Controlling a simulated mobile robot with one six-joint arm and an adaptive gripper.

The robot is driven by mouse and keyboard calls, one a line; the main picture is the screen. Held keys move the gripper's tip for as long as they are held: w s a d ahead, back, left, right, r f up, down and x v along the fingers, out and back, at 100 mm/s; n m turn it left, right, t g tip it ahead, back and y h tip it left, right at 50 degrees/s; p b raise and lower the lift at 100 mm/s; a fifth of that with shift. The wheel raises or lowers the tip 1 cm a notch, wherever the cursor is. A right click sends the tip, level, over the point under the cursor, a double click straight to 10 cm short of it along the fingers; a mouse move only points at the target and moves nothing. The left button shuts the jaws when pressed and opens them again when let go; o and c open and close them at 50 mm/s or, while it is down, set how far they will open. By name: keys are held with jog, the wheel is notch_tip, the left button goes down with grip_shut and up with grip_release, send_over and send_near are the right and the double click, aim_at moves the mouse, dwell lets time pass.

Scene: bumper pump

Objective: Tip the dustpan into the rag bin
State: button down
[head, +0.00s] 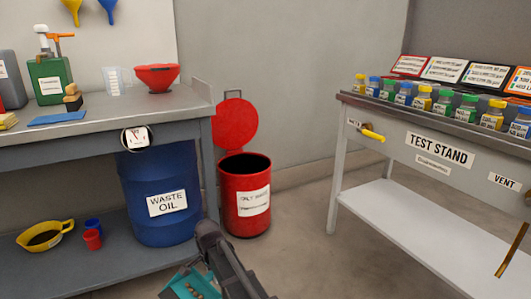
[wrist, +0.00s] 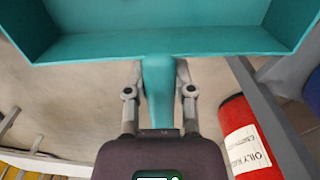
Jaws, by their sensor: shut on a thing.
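The teal dustpan (head: 180,284) shows at the bottom of the head view, partly cut off by the frame edge. Small brown bits lie in it. In the wrist view its pan (wrist: 160,42) spans the top, with its handle running down between my fingers. My gripper (wrist: 161,85) is shut on that handle. The red rag bin (head: 236,212) stands on the floor with its round lid (head: 237,125) raised against the wall and its dark mouth open. The bin also shows at the right of the wrist view (wrist: 233,117). The dustpan is in front of the bin, apart from it.
A workbench (head: 180,103) with a blue waste oil drum (head: 158,215) below stands left of the bin. A yellow pan (head: 62,228) and small cups lie on its lower shelf. The test stand (head: 400,150) with several small bottles is at right. Floor (head: 300,220) between is clear.

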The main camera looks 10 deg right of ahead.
notch_tip(320, 180, up, 76)
jog(key=p, duration=7.5)
jog(key=shift+p, duration=0.3)
jog(key=shift+s, duration=0.15)
